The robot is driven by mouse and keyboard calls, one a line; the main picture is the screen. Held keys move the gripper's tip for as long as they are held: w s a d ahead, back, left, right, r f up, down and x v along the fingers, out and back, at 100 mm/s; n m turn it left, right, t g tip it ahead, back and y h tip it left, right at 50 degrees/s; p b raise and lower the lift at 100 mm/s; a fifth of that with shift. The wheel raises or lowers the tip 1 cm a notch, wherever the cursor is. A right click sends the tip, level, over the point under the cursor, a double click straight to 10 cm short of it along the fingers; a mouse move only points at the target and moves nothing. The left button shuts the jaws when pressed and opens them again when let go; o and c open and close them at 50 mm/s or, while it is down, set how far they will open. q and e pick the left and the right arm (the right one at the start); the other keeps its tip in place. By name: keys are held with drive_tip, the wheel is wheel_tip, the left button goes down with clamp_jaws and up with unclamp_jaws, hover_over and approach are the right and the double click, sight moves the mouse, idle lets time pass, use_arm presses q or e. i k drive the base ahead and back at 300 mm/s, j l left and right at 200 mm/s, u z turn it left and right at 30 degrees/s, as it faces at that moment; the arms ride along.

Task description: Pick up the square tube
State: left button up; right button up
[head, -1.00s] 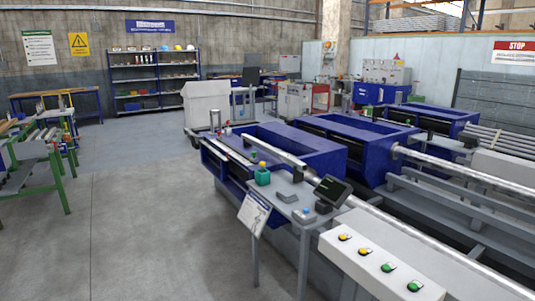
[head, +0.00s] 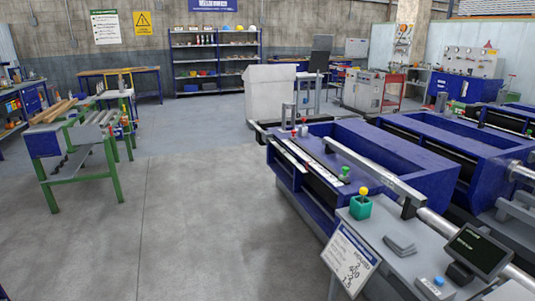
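No gripper of mine is in view. A green-legged table (head: 83,178) at the left bears tan bars (head: 53,111) and grey metal pieces (head: 99,117) on its top. These are too small to tell whether one is a square tube. A long grey square-edged bar (head: 376,174) lies along the top of the blue machine (head: 310,184) at the right, but I cannot tell whether it is a loose tube or part of the machine.
Bare concrete floor (head: 190,215) lies open between the green-legged table and the blue machine. A console with a dark screen (head: 480,250) and a sign (head: 350,260) stand at the front right. A white cabinet (head: 270,92) and a shelf rack (head: 214,60) stand farther back.

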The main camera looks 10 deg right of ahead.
sight(419, 201)
drive_tip(key=i+z, duration=0.2)
drive_tip(key=i, duration=0.3)
drive_tip(key=i+j+z, duration=0.2)
drive_tip(key=i, duration=0.25)
drive_tip(key=i+j+z, duration=0.2)
drive_tip(key=i, duration=0.3)
drive_tip(key=i+j+z, duration=0.25)
drive_tip(key=i+j, duration=0.1)
drive_tip(key=i, duration=0.1)
